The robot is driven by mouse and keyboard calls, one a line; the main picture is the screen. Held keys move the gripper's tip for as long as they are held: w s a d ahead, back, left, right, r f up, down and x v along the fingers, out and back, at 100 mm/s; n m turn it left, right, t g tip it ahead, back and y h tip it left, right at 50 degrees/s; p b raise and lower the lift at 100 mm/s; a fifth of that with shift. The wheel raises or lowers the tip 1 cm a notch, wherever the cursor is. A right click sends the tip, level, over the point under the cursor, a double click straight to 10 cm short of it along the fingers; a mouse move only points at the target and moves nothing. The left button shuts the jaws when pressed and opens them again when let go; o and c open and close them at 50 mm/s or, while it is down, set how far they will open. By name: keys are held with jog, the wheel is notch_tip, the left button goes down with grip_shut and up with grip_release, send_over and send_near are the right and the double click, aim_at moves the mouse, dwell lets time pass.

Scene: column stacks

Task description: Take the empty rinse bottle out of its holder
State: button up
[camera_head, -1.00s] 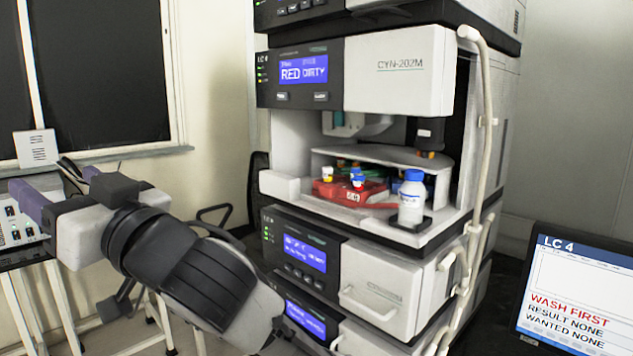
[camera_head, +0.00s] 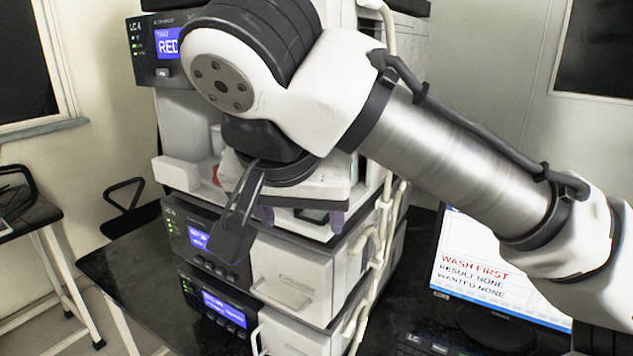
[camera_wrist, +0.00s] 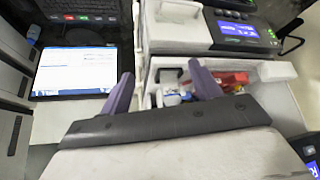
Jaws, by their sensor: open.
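My gripper (camera_head: 300,218) is at the front of the open sampler bay, with its two purple fingers apart. In the wrist view my gripper (camera_wrist: 160,70) is open with nothing visibly held. Beyond and between its fingers, a black square holder (camera_wrist: 168,75) shows at the bay's front corner. A small white-and-blue shape (camera_wrist: 173,98) next to it, partly behind my gripper body, looks like the rinse bottle; it is too small and blurred to be sure. In the head view my arm hides the bottle.
A red vial tray (camera_wrist: 230,80) lies in the bay close to one finger. Lower instrument modules (camera_head: 300,270) with handles stand below the bay. White tubing (camera_head: 385,230) runs down the stack's right side. A monitor (camera_head: 490,270) reading "WASH FIRST" stands at right.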

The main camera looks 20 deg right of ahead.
jog(key=p, duration=0.2)
send_near(316, 217)
jog(key=w+f, duration=0.1)
jog(key=w+d+p, duration=0.1)
jog(key=w, duration=0.1)
jog(key=w+d+p, duration=0.1)
jog(key=shift+w+d+f, duration=0.15)
jog(key=shift+w+d, duration=0.05)
jog(key=shift+w, duration=0.2)
jog(key=shift+x, duration=1.45)
jog(key=shift+s+f, duration=0.1)
jog(key=shift+s, duration=0.05)
jog(key=shift+c, duration=0.4)
jog(key=c, duration=1)
